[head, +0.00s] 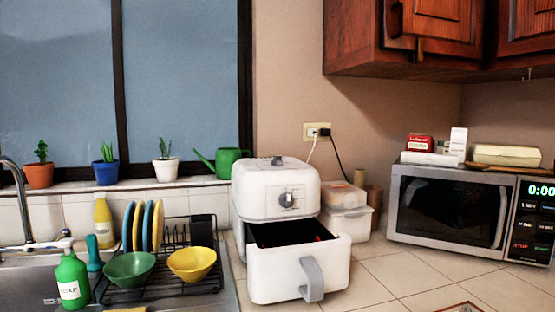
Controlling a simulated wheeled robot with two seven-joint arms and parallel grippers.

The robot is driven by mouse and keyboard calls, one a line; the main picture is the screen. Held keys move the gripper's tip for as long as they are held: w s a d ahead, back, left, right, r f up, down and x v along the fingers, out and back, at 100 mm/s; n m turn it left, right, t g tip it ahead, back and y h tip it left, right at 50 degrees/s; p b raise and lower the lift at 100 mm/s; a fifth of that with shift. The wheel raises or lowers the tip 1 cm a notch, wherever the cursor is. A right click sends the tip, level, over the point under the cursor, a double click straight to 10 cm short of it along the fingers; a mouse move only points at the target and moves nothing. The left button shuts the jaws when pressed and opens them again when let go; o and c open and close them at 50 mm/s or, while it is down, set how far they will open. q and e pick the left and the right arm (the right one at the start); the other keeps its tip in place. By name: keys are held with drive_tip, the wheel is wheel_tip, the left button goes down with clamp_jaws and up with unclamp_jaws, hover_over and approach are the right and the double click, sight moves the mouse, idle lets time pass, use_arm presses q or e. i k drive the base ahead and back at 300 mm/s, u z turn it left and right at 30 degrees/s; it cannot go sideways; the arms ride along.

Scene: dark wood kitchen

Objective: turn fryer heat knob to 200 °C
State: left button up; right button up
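The white air fryer (262,199) stands on the tiled counter, right of the dish rack. Its grey heat knob (286,200) is on the upper front face; its setting is too small to read. The fryer drawer (300,270) is pulled out toward me, with a grey handle (312,279) on its front. The drawer's dark inside shows, with a little red in it that I cannot make out.
A dish rack (165,262) with plates and bowls stands left of the fryer, by the sink and a green soap bottle (72,277). A microwave (450,212) stands at the right. A white container (346,210) sits behind the drawer.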

sight(276, 161)
drive_tip(key=z, duration=1.45)
drive_tip(key=k, duration=1)
drive_tip(key=u, duration=1.65)
drive_tip(key=i, duration=0.55)
drive_tip(key=u, duration=0.05)
